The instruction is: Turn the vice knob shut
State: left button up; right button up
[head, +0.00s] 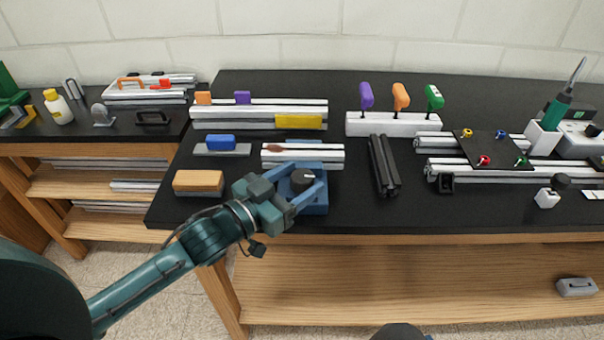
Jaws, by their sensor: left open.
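The vice (317,209) is a blue block near the front edge of the black table. Its round dark knob (302,180), with a pale pointer mark, faces up. A silver extrusion profile (327,156) lies across the back of the vice, with a brown-and-white tool on it. My left gripper (305,184) comes in from the left, with its fingers open on either side of the knob. Whether the fingers touch the knob I cannot tell. My right gripper is not in view.
A wooden-backed brush (198,181) and a blue-handled block (221,144) lie left of the vice. Dark profiles (383,165) lie to its right. Behind stands a white rack (394,124) with purple, orange and green handles. The front strip right of the vice is clear.

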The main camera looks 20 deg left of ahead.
pick_arm(q)
jog(key=shift+w+d, duration=0.35)
jog(key=shift+w, duration=0.3)
jog(key=shift+c, duration=0.2)
